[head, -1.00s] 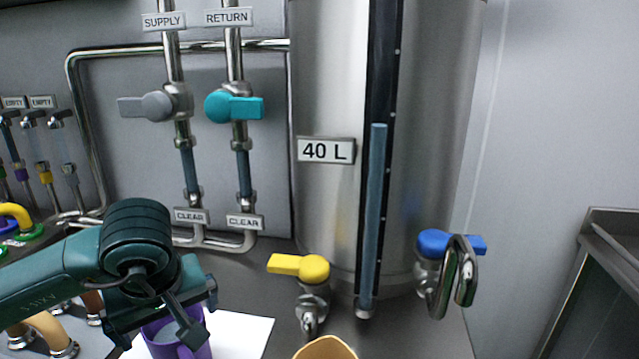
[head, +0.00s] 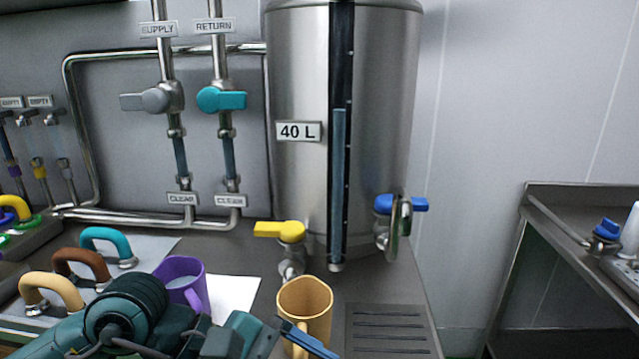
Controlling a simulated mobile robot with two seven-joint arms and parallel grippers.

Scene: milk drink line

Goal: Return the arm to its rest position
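My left arm comes in from the lower left in the head view. Its gripper (head: 288,340) is low in the picture, at the near side of a yellow-orange mug (head: 308,297). A bluish finger crosses in front of the mug's handle. Whether the fingers touch or grip the handle is unclear, as the tips run close to the picture's bottom edge. The mug stands upright below the tank's yellow-handled tap (head: 281,231). A purple mug (head: 180,283) with pale liquid stands behind my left arm. My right gripper is not in view.
A steel 40 L tank (head: 300,180) stands behind the mugs. A blue-handled tap (head: 400,205) is at its right. Several coloured loop handles (head: 52,287) are at the left. A slotted drain (head: 388,330) lies right of the yellow mug. A separate steel bench (head: 570,200) is at the far right.

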